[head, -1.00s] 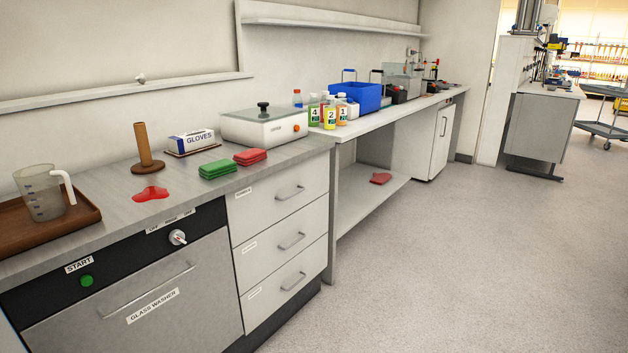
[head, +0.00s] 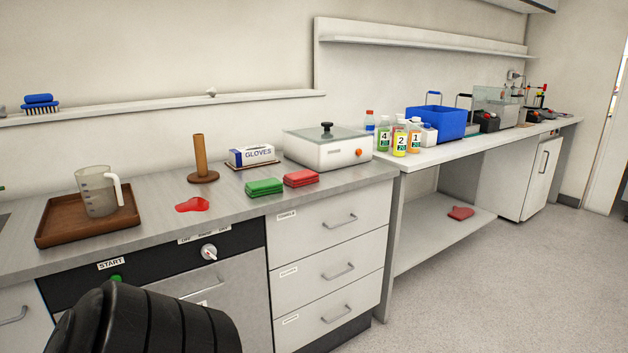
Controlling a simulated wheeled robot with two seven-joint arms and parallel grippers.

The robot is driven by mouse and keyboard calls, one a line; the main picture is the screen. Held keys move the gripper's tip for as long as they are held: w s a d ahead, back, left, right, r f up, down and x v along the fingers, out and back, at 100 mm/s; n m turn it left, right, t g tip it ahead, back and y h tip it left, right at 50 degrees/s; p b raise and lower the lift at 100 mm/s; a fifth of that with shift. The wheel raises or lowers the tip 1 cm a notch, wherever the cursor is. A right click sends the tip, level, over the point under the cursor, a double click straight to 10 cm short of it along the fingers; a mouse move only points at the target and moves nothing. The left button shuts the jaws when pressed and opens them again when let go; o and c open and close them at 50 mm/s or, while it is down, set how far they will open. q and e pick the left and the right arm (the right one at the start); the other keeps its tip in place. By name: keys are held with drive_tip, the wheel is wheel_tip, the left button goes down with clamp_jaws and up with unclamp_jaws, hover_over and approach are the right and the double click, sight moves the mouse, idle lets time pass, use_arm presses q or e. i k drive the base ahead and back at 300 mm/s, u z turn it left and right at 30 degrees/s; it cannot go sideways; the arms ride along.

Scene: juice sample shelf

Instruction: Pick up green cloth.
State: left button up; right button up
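The green cloth (head: 264,187) lies folded on the grey counter near its front edge, above the drawers. A folded red cloth (head: 301,178) lies just to its right, close beside it. A black part of my own arm shows at the bottom left of the head view, low in front of the glass washer and well apart from the cloth. Neither gripper's fingers are in view.
A red spill (head: 192,205) lies left of the green cloth. Behind are a brown upright holder (head: 201,160), a gloves box (head: 252,156) and a white device (head: 328,149). A brown tray (head: 60,233) with a beaker (head: 98,191) stands left. Floor (head: 455,290) at right is clear.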

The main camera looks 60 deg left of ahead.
sight(271, 186)
drive_tip(key=u, duration=0.45)
drive_tip(key=i, duration=1.55)
drive_tip(key=u, duration=1.1)
